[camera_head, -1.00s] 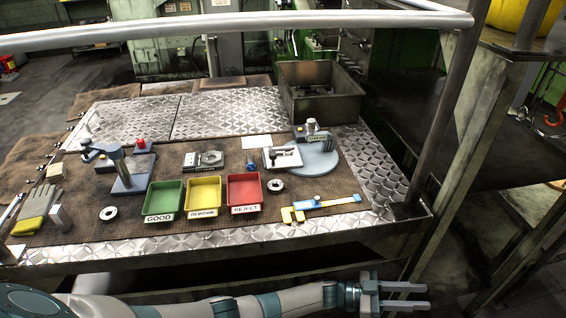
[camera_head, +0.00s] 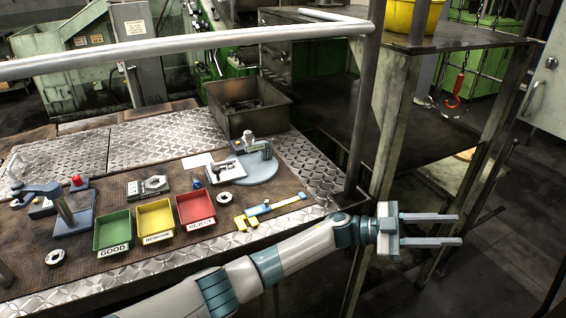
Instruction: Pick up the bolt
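A grey metal bin (camera_head: 268,119) stands at the back right of the table, with dark metal pieces (camera_head: 240,105) in it that may be bolts; they are too small to tell apart. A small dark upright part on the grey gauge (camera_head: 260,148) may also be a bolt, but I cannot tell. My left gripper (camera_head: 460,228) is past the table's right front corner, over the floor. Its two fingers point right, apart and parallel, with nothing between them. It is far from the bin. My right gripper is out of view.
Green (camera_head: 113,236), yellow (camera_head: 156,224) and red (camera_head: 196,212) trays sit near the table's front edge. A yellow-and-blue caliper (camera_head: 271,209) lies to their right. A metal rail (camera_head: 180,45) crosses above the table, with a post (camera_head: 367,100) at its right.

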